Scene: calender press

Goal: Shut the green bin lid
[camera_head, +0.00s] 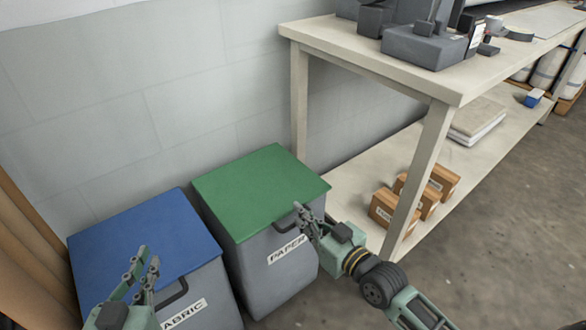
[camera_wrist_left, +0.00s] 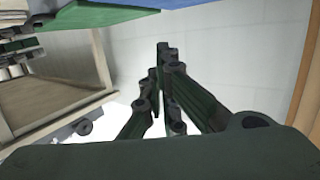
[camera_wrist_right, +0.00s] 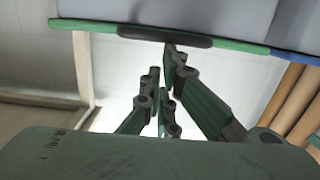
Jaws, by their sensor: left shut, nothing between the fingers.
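The green lid (camera_head: 255,185) lies flat across the top of the grey paper bin (camera_head: 275,280) in the head view. Its dark front handle (camera_wrist_right: 165,36) shows in the right wrist view, on the green rim (camera_wrist_right: 95,25). My right gripper (camera_head: 300,212) is at the lid's front right edge, its fingertips close to the handle; whether they touch it I cannot tell. Its fingers look closed with nothing between them. My left gripper (camera_head: 140,262) is shut and empty, in front of the blue-lidded bin. The green lid also shows at the top of the left wrist view (camera_wrist_left: 90,14).
The fabric bin's blue lid (camera_head: 145,235) is flat, left of the green one. A workbench (camera_head: 370,60) with machine parts stands to the right, with small cartons (camera_head: 385,207) on its lower shelf. Brown upright rolls (camera_head: 30,245) stand at the left. The floor at right is clear.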

